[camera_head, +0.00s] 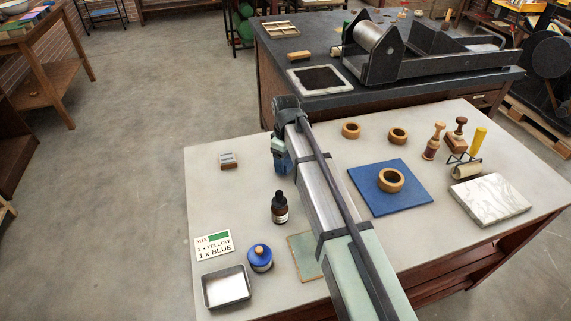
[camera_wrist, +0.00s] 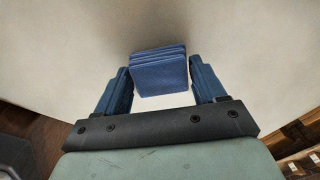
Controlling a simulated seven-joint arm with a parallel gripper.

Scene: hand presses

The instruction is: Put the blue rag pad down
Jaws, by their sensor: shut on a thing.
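The blue rag pad (camera_wrist: 160,72), a small stack of folded dark blue layers, sits between the two blue fingers of my gripper (camera_wrist: 162,88) in the wrist view. My gripper is shut on it. In the head view my gripper (camera_head: 281,155) is over the far left part of the pale table (camera_head: 225,178), right of a small grey-and-brown block (camera_head: 228,161). The arm hides much of the gripper there, and I cannot tell the pad from the blue fingers. The pad's height above the table is unclear.
A dropper bottle (camera_head: 280,207), a blue-lidded jar (camera_head: 260,257), a metal tray (camera_head: 226,287) and a label card (camera_head: 214,244) stand at the left front. A blue mat (camera_head: 378,205) with a wooden ring (camera_head: 391,180) lies right of the arm. Bare table surrounds the small block.

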